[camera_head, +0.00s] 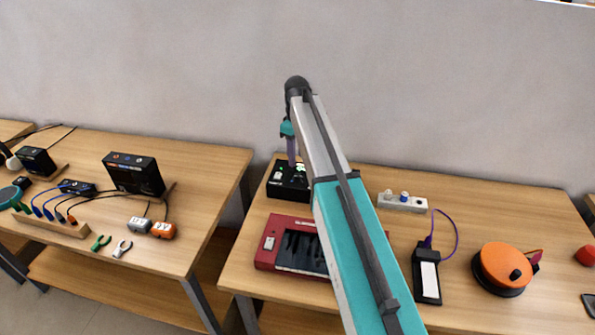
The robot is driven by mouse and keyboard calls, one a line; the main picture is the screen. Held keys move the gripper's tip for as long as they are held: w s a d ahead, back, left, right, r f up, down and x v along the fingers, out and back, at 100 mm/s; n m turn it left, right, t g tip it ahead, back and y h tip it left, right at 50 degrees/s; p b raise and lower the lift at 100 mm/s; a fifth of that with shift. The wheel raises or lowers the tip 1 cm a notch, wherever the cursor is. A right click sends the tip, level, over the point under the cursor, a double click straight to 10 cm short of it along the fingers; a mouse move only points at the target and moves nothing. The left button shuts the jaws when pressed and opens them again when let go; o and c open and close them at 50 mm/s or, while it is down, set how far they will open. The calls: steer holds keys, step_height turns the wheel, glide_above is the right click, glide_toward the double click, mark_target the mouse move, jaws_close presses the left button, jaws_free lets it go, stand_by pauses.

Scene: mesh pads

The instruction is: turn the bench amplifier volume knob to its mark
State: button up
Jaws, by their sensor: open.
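A black box (284,186), which looks like the bench amplifier, stands at the back left of the right bench. Small pale green and white marks show on its top. My gripper (293,164) points down at the top of this box and is open. I cannot tell whether its fingertips touch anything. The volume knob and its mark cannot be made out; the gripper and my arm cover part of the box.
To the right are a white power strip (414,205), a black device (427,290) with a purple cable, and an orange reel (500,264). A left bench (215,165) holds electronics, separated by a gap.

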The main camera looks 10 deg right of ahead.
mark_target(297, 175)
steer(key=shift+f+p, duration=1.25)
steer(key=shift+f, duration=2.95)
